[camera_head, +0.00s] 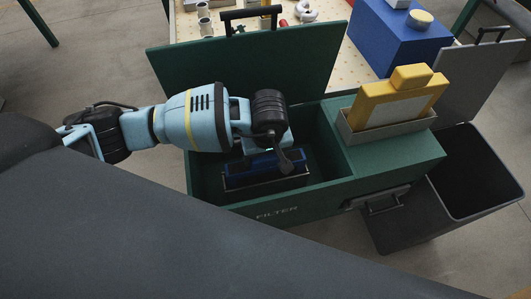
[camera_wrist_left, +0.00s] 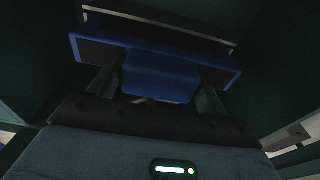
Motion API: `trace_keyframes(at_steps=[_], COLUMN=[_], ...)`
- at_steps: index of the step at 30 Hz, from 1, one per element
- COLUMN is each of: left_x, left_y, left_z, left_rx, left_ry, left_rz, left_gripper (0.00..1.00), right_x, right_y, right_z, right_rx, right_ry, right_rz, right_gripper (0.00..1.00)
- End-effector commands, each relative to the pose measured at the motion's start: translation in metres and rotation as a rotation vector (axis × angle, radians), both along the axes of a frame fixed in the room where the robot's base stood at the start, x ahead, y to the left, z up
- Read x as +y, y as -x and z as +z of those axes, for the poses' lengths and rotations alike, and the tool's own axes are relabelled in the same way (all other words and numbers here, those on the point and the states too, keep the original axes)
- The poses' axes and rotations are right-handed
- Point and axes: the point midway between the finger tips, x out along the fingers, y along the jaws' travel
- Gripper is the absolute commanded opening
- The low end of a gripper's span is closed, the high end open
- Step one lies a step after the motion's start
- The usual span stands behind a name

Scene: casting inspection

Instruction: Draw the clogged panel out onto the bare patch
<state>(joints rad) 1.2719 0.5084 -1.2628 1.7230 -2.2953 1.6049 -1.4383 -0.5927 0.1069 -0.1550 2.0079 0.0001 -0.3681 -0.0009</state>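The clogged panel appears to be the blue-framed panel (camera_head: 262,166), upright inside the open green filter box (camera_head: 330,193). In the left wrist view the panel's blue frame (camera_wrist_left: 88,50) spans the top, with a blocky blue tab (camera_wrist_left: 160,74) at its middle. My left gripper (camera_head: 283,160) reaches down into the box over the panel. Its two fingers (camera_wrist_left: 158,90) stand on either side of the tab, very close to it. Whether they press on it is unclear. The arm hides part of the panel. My right gripper is not in view.
A yellow-framed panel (camera_head: 385,105) stands in a grey holder on the box's right side. The raised green lid (camera_head: 320,60) is behind. A grey open bin (camera_head: 485,165) is at right. A blue block (camera_head: 395,40) stands on the beige table (camera_head: 348,62), whose nearby surface looks bare.

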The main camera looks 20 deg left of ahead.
Motion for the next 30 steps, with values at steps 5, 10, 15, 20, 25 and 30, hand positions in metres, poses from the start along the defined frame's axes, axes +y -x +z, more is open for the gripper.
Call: trace_keyframes(at_steps=[5,10,15,20,25,30], left_x=[0.0,0.0,0.0,0.0,0.0,0.0], left_y=[0.0,0.0,0.0,0.0,0.0,0.0], left_z=[0.0,0.0,0.0,0.004,0.011,0.017], left_rx=[0.0,0.0,0.0,-0.001,-0.001,-0.001], left_ry=[0.0,0.0,0.0,0.0,0.0,0.0], left_rz=[0.0,0.0,0.0,0.0,0.0,0.0], left_gripper=[0.54,0.62,0.45,0.45,0.45,0.45], right_x=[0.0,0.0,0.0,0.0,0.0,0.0], right_y=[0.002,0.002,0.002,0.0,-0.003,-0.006], right_z=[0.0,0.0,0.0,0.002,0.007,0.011], right_rx=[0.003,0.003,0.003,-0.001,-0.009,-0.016], right_ry=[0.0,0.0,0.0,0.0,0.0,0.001], right_rz=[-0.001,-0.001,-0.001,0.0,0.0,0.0], right_gripper=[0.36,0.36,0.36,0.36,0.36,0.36])
